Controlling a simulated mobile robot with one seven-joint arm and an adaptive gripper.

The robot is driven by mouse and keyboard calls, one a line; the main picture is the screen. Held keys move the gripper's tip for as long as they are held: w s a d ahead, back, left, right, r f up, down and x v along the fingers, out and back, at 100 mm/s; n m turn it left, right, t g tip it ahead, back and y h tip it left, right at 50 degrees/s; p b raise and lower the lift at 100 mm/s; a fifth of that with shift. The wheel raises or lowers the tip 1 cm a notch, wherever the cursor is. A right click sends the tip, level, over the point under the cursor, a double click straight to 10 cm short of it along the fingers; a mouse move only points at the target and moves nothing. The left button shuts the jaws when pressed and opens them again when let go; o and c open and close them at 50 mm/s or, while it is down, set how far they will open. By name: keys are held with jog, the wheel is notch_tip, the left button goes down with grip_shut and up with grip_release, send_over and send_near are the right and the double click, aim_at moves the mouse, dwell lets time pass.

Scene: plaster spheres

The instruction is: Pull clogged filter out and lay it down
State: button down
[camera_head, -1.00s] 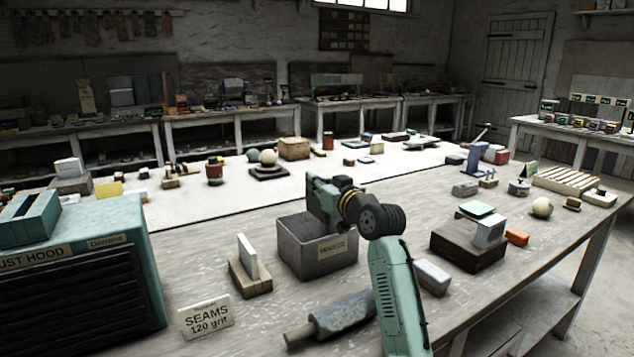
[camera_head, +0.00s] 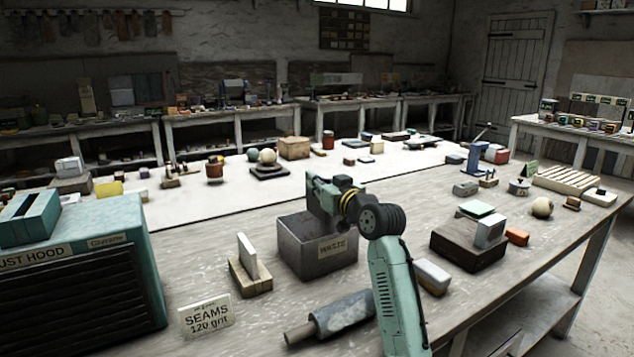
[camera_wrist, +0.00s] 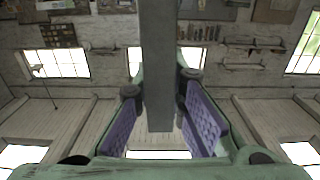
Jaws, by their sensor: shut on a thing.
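My gripper (camera_head: 324,196) is above the grey bin labelled WASTE (camera_head: 303,262), near its back right side. In the wrist view, my gripper's two purple pads (camera_wrist: 160,122) stand on either side of a long dark grey slab, which I take for the clogged filter (camera_wrist: 159,60). The gripper is shut on it. In the head view I cannot make out the slab apart from the gripper. The teal dust hood (camera_head: 108,220) is at the left, with a slotted teal piece (camera_head: 28,215) on top. A clean white panel (camera_head: 247,256) stands upright in a wooden block (camera_head: 250,281).
A white-topped block (camera_head: 432,276) is right of my arm. A dark wooden block (camera_head: 467,246) stands further right.

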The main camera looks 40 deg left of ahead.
jog(key=shift+f, duration=0.35)
jog(key=c, duration=1.6)
grip_release()
jog(key=shift+r+p, duration=1.15)
jog(key=shift+r, duration=0.9)
